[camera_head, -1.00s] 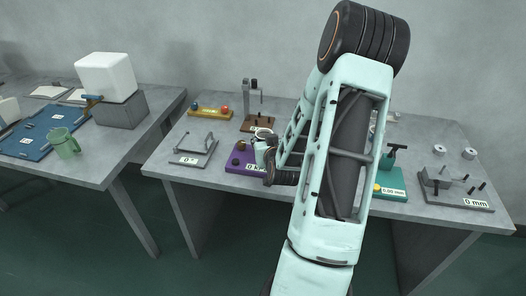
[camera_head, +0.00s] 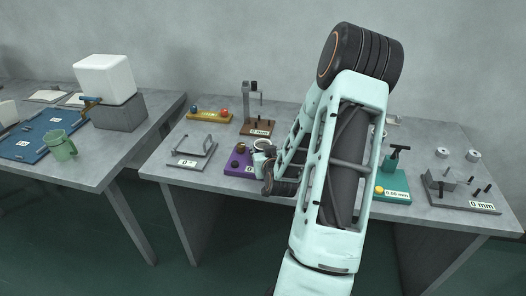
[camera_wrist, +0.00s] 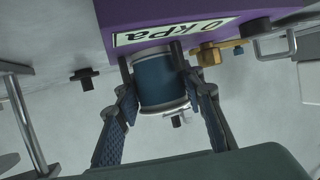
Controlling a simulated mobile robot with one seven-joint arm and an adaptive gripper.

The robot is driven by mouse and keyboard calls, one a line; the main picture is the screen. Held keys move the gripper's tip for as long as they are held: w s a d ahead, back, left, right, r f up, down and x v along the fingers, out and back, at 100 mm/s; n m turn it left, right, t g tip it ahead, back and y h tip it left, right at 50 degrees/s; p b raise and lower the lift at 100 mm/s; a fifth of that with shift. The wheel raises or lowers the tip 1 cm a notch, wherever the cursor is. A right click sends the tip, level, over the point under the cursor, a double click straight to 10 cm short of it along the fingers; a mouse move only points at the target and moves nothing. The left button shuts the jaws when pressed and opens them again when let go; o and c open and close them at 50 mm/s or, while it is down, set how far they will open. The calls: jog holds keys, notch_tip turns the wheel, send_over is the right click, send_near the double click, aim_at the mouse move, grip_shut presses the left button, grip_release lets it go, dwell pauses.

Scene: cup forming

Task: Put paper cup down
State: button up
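The paper cup (camera_wrist: 160,82) shows in the wrist view as a short dark blue cylinder with a pale rim, against the purple station (camera_wrist: 205,15) labelled 0 kPa. My gripper (camera_wrist: 153,64) has one finger on each side of the cup, and both fingers appear to touch its wall. In the head view the cup (camera_head: 262,145) shows a whitish rim above the purple station (camera_head: 235,168), with my gripper (camera_head: 268,172) at its right side. My arm hides part of the station. Whether the cup's base rests on the station is unclear.
A grey fixture (camera_head: 192,152) stands left of the purple station, and a brown stand (camera_head: 258,128) behind it. A teal fixture (camera_head: 392,185) and a grey pegged plate (camera_head: 462,195) are at the right.

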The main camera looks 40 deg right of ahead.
jog(key=o, duration=0.4)
jog(key=shift+s+a+f, duration=0.1)
jog(key=shift+f, duration=0.2)
jog(key=shift+c, duration=0.2)
jog(key=shift+s+f, duration=0.1)
jog(key=shift+s, duration=0.1)
jog(key=shift+d+r+p, duration=0.2)
jog(key=shift+r+p, duration=0.2)
jog(key=shift+p, duration=0.25)
jog(key=v, duration=0.9)
jog(key=shift+r, duration=0.25)
jog(key=shift+a+r+p, duration=0.15)
jog(key=shift+r+p, duration=0.15)
jog(key=shift+p, duration=1.6)
